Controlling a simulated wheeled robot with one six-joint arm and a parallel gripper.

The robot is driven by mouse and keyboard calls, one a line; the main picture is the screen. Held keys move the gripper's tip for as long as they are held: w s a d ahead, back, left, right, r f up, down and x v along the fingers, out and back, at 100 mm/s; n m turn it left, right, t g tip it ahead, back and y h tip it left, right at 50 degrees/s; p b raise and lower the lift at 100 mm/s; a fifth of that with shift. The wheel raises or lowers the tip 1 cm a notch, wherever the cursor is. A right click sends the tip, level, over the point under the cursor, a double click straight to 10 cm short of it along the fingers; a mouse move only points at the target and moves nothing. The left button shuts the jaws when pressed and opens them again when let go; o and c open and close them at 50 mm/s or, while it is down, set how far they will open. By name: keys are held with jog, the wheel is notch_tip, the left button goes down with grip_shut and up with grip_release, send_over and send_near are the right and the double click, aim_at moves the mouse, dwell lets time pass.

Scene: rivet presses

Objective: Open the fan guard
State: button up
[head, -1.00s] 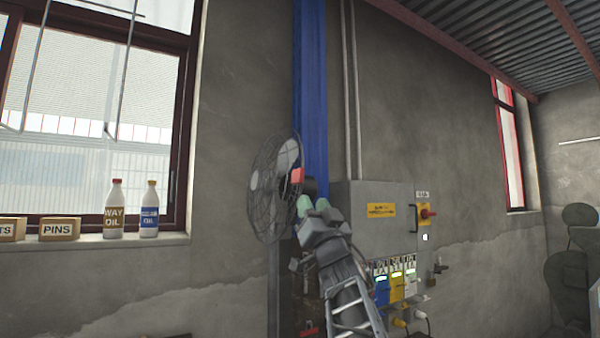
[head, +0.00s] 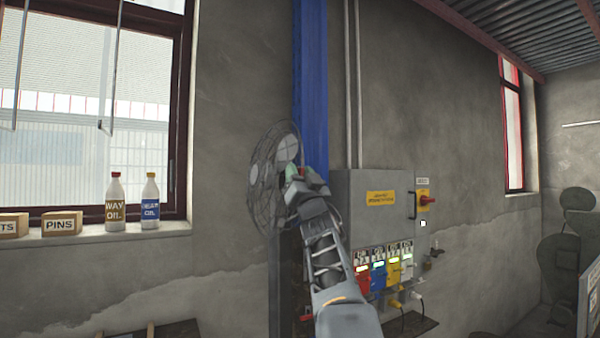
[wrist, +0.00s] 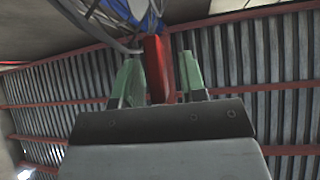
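The fan guard (head: 264,190) is a round dark wire cage, seen nearly edge-on beside a blue column in the head view. Its wires also show at the top of the wrist view (wrist: 92,12). A red tab (wrist: 158,70) hangs by the guard's edge. My gripper (wrist: 160,78) has green fingertips, one on each side of the red tab. A narrow gap shows on the tab's right; contact on its left cannot be told. The gripper looks open around the tab. In the head view my gripper (head: 295,172) covers the guard's right side and hides most of the tab.
The blue column (head: 311,90) rises behind the fan. A grey electrical cabinet (head: 372,215) with a red switch (head: 424,200) and coloured sockets stands close to the right of my arm. Bottles (head: 150,202) and boxes (head: 62,223) stand on the windowsill at left.

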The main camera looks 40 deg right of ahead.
jog(key=shift+c, duration=0.2)
grip_shut()
jog(key=shift+a, duration=0.1)
